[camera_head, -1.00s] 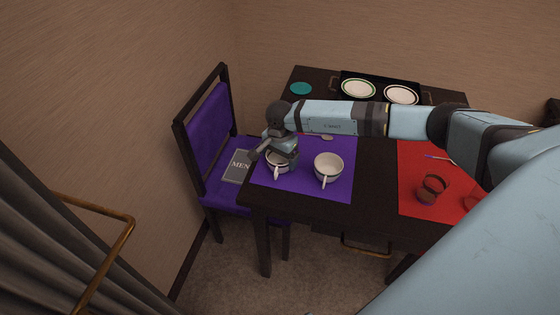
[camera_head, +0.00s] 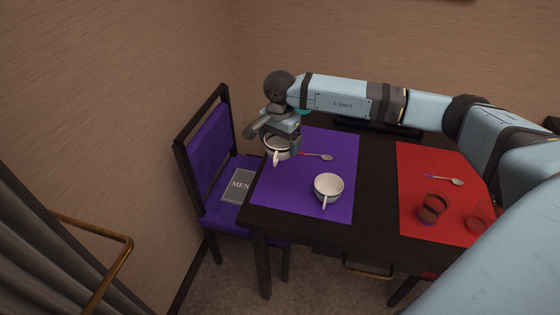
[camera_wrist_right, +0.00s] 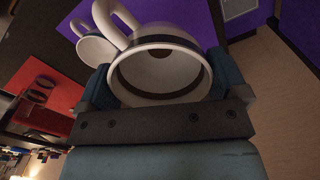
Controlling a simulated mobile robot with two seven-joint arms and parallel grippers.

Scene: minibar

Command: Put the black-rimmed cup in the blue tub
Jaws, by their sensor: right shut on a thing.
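My right gripper (camera_head: 281,138) is shut on a white cup (camera_head: 276,151) with a handle, above the far left part of the purple mat. In the right wrist view the held cup (camera_wrist_right: 160,78) sits between the fingers, its mouth facing the camera, with a dark band at the rim. A second pale cup (camera_head: 328,187) stands upright on the mat's near right part; it also shows in the wrist view (camera_wrist_right: 94,50). No blue tub is visible. My left gripper is out of view.
The purple mat (camera_head: 290,195) carries a spoon (camera_head: 318,156). A red mat (camera_head: 415,165) at the right holds another spoon (camera_head: 448,180) and glasses (camera_head: 433,207). A purple chair (camera_head: 212,150) with a menu (camera_head: 238,186) stands left of the dark table. My arm covers the table's back.

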